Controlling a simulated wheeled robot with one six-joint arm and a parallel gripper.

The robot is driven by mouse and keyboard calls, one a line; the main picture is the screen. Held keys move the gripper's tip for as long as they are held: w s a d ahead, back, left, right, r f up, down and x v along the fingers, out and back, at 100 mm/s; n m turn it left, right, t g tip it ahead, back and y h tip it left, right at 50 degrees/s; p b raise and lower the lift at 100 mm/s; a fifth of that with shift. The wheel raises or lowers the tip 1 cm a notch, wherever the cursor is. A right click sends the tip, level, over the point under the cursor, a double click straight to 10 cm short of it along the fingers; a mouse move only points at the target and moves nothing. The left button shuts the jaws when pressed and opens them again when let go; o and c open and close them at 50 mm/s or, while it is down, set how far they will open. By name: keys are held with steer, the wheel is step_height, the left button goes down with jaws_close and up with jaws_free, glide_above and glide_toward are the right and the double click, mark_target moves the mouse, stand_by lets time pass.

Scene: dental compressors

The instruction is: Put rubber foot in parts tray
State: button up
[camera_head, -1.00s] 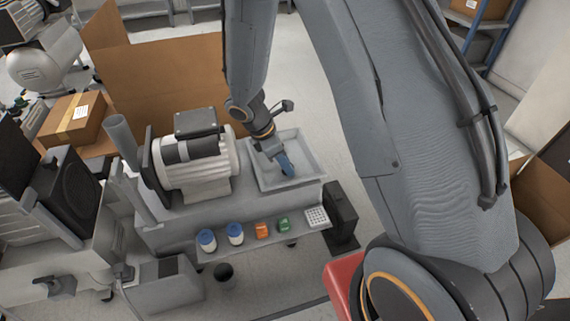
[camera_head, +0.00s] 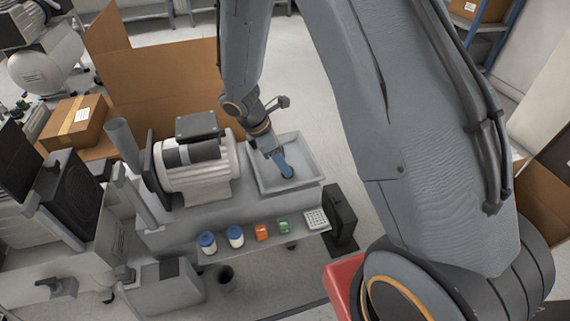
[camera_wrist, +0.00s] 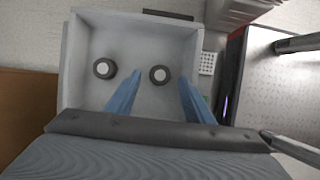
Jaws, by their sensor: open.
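The parts tray (camera_head: 312,160) is a shallow grey box on the bench, right of the white motor; it fills much of the wrist view (camera_wrist: 150,28). Two dark round rubber feet with pale centres show in the tray in the wrist view: one on the left (camera_wrist: 104,68), one on the right (camera_wrist: 159,74). A dark foot (camera_head: 288,175) shows at my fingertips in the head view. My gripper (camera_wrist: 160,82), with blue fingers, is open over the tray. The right foot appears between its fingertips, with gaps on both sides. The left foot is outside the fingers.
The white motor (camera_head: 195,170) stands close left of the tray. A front shelf holds two blue-lidded jars (camera_head: 235,235), an orange item (camera_head: 262,232), a green item (camera_head: 285,227) and a white grid block (camera_head: 316,219). A large cardboard box (camera_head: 160,70) stands behind.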

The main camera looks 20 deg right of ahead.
steer(key=p+v, duration=0.3)
steer(key=v, duration=0.6)
steer(key=s+a+r+m+y, duration=0.2)
steer(key=s+a+r+m, duration=0.2)
steer(key=s, duration=0.8)
steer(key=s+a+r+m+y, duration=0.3)
steer(key=s+r+m, duration=0.6)
steer(key=s+r, duration=0.3)
steer(key=shift+s+a+r, duration=0.15)
steer(key=shift+a+r, duration=0.1)
steer(key=shift+a, duration=0.2)
steer(key=d+r+m+p, duration=0.4)
steer(key=d+r+p, duration=0.9)
steer(key=p, duration=0.9)
steer(key=shift+s+r+m+h, duration=0.3)
steer(key=shift+r+m, duration=0.1)
steer(key=shift+r, duration=1)
